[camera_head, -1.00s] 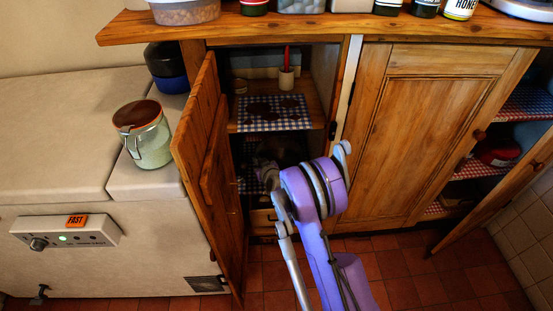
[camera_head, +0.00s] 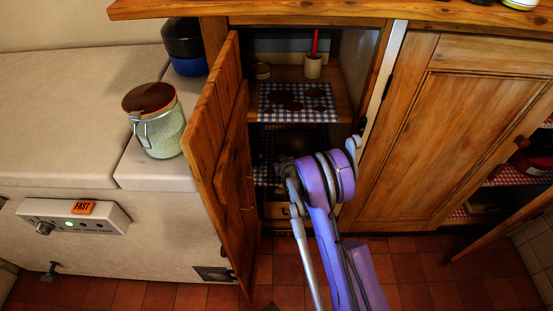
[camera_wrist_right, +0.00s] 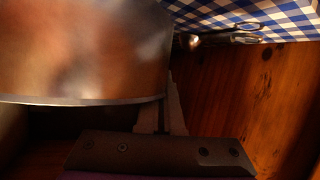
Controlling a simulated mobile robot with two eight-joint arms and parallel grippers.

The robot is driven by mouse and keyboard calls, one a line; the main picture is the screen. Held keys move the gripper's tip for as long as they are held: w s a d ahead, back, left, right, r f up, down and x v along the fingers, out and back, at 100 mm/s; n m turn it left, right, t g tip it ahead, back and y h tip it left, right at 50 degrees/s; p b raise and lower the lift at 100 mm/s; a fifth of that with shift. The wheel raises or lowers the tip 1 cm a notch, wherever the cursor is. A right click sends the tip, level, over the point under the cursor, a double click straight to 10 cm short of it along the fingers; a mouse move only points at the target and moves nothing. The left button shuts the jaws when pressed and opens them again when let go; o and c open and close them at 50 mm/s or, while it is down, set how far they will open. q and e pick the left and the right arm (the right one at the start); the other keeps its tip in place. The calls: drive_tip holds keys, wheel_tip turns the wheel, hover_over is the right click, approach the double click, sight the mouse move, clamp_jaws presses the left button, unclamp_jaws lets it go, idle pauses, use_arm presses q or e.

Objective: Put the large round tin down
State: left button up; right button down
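The large round tin (camera_wrist_right: 85,55) fills the upper left of the right wrist view, with a smooth brownish metallic wall and a pale lower rim. My right gripper (camera_wrist_right: 163,112) is at the tin's right edge, its fingers close together and apparently shut on it. In the head view, my right arm reaches into the open left cupboard, and the gripper (camera_head: 284,168) is in shadow at the lower shelf. A dark rounded shape there, probably the tin (camera_head: 292,138), is hard to make out. Whether the tin touches the shelf is hidden. My left gripper is not in view.
The open cupboard door (camera_head: 218,150) stands to the left of my arm. The upper shelf holds a checked cloth (camera_head: 298,98) and a cup (camera_head: 312,66) with a red item. A metal utensil (camera_wrist_right: 240,37) lies by a checked cloth (camera_wrist_right: 230,14) near the gripper. A jar (camera_head: 158,125) stands outside.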

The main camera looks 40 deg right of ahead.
wheel_tip(320, 180, down, 2)
drive_tip(key=shift+f, duration=0.1)
drive_tip(key=c, duration=1.5)
unclamp_jaws()
drive_tip(key=o, duration=0.4)
drive_tip(key=shift+o, duration=0.2)
drive_tip(key=p+v, duration=0.1)
drive_tip(key=v, duration=1.1)
drive_tip(key=shift+p, duration=0.4)
